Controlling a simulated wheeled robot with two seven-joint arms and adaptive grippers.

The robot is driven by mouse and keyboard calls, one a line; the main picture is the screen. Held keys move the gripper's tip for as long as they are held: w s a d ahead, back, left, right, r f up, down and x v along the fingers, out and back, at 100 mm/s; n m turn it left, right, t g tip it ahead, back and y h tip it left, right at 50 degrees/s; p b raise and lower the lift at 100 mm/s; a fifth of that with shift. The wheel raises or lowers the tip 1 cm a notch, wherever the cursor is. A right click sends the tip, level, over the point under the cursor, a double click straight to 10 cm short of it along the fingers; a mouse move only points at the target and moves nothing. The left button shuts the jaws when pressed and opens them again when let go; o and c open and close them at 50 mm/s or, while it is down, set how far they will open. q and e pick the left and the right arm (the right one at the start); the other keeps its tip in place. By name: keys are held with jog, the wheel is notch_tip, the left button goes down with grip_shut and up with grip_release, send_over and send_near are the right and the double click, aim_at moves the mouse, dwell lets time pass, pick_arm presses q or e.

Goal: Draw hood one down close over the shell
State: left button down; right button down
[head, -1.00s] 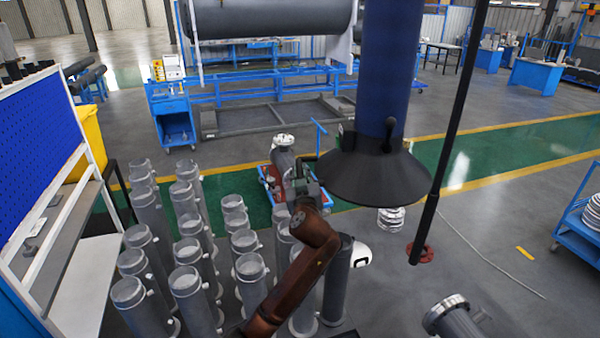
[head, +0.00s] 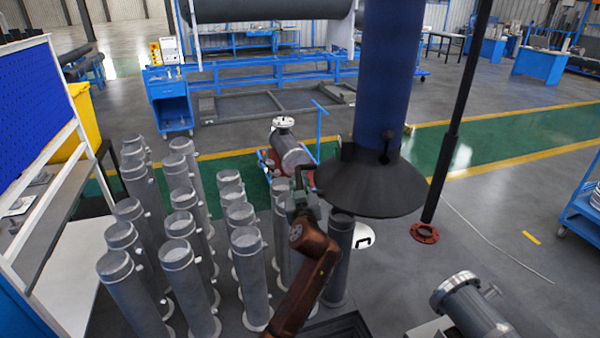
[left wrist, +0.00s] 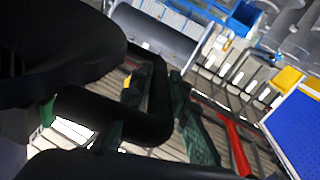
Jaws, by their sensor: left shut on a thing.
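Hood one is a wide black cone (head: 372,187) at the lower end of a thick blue duct (head: 388,75). It hangs upright right of the middle in the head view. My left gripper (head: 304,188) is at the cone's left side, shut on its black handle; the fingertips are partly hidden. In the left wrist view the bent black handle bar (left wrist: 150,128) passes by the dark green fingers. A grey flanged shell (head: 470,305) lies tilted at the lower right, apart from and below the hood. My right gripper is not in view.
Several grey upright tubes (head: 183,270) crowd the floor at left. A grey flanged cylinder (head: 290,150) lies on a cart behind my left gripper. A black pole (head: 456,120) with a red foot flange (head: 425,233) hangs right of the hood.

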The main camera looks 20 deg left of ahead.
pick_arm(q)
notch_tip(320, 180, down, 11)
jog(key=b, duration=0.5)
jog(key=shift+b, duration=0.4)
jog(key=c, duration=1.9)
grip_release()
jog(key=shift+r, duration=0.1)
jog(key=shift+o, duration=0.3)
jog(key=v, duration=0.7)
jog(key=shift+s, duration=0.25)
jog(key=shift+d, duration=0.1)
